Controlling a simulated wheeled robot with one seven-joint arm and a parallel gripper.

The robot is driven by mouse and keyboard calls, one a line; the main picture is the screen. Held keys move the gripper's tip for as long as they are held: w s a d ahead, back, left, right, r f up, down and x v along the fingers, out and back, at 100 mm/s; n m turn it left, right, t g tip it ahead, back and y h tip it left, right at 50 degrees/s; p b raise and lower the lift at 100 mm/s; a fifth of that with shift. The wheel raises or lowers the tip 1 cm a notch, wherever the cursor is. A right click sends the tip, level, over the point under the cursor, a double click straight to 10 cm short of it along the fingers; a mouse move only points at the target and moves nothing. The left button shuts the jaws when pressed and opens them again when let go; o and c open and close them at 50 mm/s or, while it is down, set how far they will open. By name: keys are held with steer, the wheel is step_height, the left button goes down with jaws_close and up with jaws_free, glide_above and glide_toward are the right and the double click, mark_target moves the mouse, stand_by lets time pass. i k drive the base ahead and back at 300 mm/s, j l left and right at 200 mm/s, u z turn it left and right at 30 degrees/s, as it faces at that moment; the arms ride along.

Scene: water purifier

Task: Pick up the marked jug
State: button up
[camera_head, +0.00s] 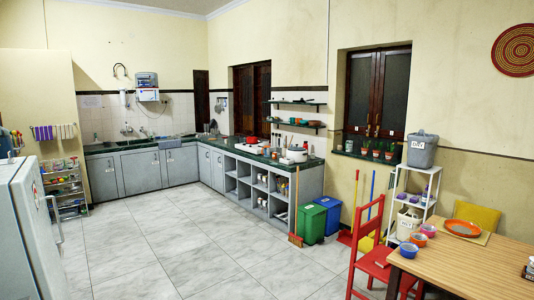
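I cannot pick out a marked jug for certain. A grey lidded container (422,151) with a white label stands on top of the white shelf rack at the right. A white container (408,223) with a dark label stands lower on that rack. Small items crowd the far counter (235,141), too small to tell apart. A water purifier (147,86) hangs on the back wall above the sink. My gripper is not in view.
The tiled floor (185,240) is clear in the middle. A fridge (30,235) stands at the left. A red chair (378,268) and wooden table (470,262) fill the right front. Green bin (312,223), blue bin (330,213) and broom (296,239) stand by the counter's end.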

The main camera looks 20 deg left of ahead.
mark_target(266, 149)
steer(key=i+j+u, duration=0.25)
steer(key=i, duration=0.15)
steer(key=i+j+u, duration=0.3)
steer(key=i, duration=0.9)
steer(key=i+u, duration=0.3)
steer(key=i, duration=4.1)
steer(key=i+u, duration=0.1)
steer(key=i, duration=0.5)
steer(key=i+l, duration=0.1)
steer(key=i, duration=0.5)
steer(key=i+u, duration=0.15)
steer(key=i, duration=0.45)
steer(key=i+l+u, duration=0.1)
steer(key=i, duration=0.5)
steer(key=i+l, duration=0.3)
steer(key=i, duration=0.3)
steer(key=u, duration=0.05)
